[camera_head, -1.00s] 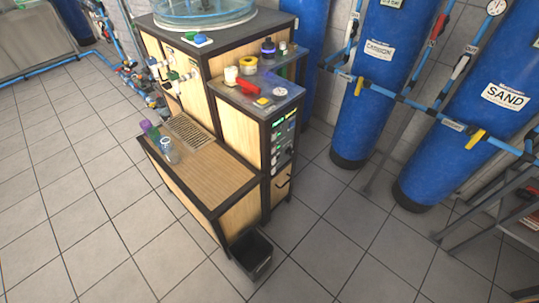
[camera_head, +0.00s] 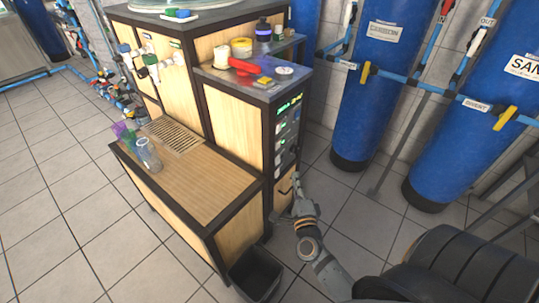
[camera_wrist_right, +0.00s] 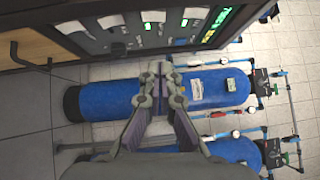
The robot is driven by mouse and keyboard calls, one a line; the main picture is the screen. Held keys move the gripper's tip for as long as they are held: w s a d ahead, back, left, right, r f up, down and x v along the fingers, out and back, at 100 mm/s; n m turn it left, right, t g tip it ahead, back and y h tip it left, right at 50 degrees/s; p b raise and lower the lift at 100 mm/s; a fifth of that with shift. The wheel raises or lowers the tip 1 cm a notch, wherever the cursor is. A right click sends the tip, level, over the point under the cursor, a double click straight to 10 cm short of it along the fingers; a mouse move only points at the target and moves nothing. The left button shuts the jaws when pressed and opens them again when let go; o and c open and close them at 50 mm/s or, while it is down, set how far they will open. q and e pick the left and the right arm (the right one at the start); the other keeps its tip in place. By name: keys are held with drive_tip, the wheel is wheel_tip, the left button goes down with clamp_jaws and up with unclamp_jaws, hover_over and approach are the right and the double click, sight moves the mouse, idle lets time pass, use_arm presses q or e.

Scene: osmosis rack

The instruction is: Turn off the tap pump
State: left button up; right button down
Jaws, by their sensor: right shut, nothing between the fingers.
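The control panel (camera_head: 287,132) with green displays and several switches is on the narrow front side of the wooden cabinet. In the right wrist view the panel (camera_wrist_right: 150,28) runs along the top, with light switches and green lit text. I cannot read which switch is for the tap pump. My right gripper (camera_head: 303,187) is in front of the cabinet, below the panel and near the drawer handle. In the right wrist view my right gripper (camera_wrist_right: 160,70) is shut and empty, apart from the panel in the picture. My left gripper is not in view.
A black bin (camera_head: 256,273) stands on the floor by the cabinet. Blue tanks (camera_head: 376,80) with pipes stand at the right. A clear bottle (camera_head: 149,153) is on the wooden counter (camera_head: 200,185). Tiled floor is free at the left.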

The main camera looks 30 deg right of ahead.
drive_tip(key=shift+w+d, duration=0.1)
approach(280, 142)
drive_tip(key=w+d, duration=0.1)
drive_tip(key=d, duration=0.3)
drive_tip(key=w, duration=0.1)
drive_tip(key=w+a, duration=0.1)
drive_tip(key=w, duration=0.2)
drive_tip(key=shift+w+a+r, duration=0.15)
drive_tip(key=shift+w+a, duration=0.1)
drive_tip(key=shift+a, duration=0.05)
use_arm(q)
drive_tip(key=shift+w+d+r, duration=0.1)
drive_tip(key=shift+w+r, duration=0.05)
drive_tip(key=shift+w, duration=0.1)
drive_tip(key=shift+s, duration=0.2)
